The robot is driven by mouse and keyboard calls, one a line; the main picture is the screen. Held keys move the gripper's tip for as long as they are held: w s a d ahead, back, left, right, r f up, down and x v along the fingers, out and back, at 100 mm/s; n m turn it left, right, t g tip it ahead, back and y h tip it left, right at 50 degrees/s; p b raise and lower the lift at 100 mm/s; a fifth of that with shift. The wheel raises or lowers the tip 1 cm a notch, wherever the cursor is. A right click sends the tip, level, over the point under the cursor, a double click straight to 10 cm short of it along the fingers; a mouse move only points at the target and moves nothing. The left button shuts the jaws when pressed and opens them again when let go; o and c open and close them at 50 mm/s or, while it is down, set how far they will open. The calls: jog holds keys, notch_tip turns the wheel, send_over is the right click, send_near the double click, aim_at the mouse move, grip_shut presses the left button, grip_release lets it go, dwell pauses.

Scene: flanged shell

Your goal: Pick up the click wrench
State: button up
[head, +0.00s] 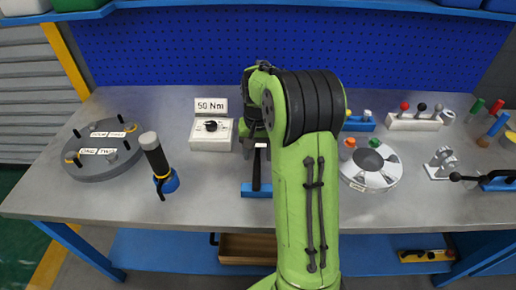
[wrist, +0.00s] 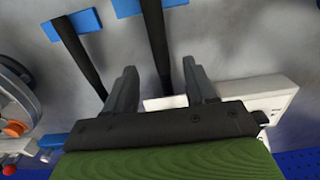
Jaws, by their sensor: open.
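Two long black-handled tools, each in a blue holder, lie side by side in the wrist view; I cannot tell which is the click wrench. One tool (wrist: 155,35) runs down to the space between my fingers, and the other tool (wrist: 80,50) is to its left. In the head view one black handle (head: 256,172) shows over its blue holder (head: 252,191); my arm hides the other. My gripper (wrist: 160,68) is open, with a finger on each side of the first tool's shaft. It also shows in the head view (head: 248,146), partly hidden by my arm. Contact cannot be seen.
A white box with a dial (head: 211,136) and a "50 Nm" sign (head: 211,105) stand left of my gripper. A white round fixture (head: 372,178) is to the right. The blue pegboard (head: 190,45) is behind.

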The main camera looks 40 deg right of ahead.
aim_at(257, 162)
notch_tip(257, 162, down, 6)
jog(key=shift+w+f+b, duration=0.15)
jog(key=shift+f+b, duration=0.1)
jog(key=shift+b, duration=0.9)
jog(key=shift+r, duration=0.15)
jog(key=shift+c, duration=0.4)
grip_shut()
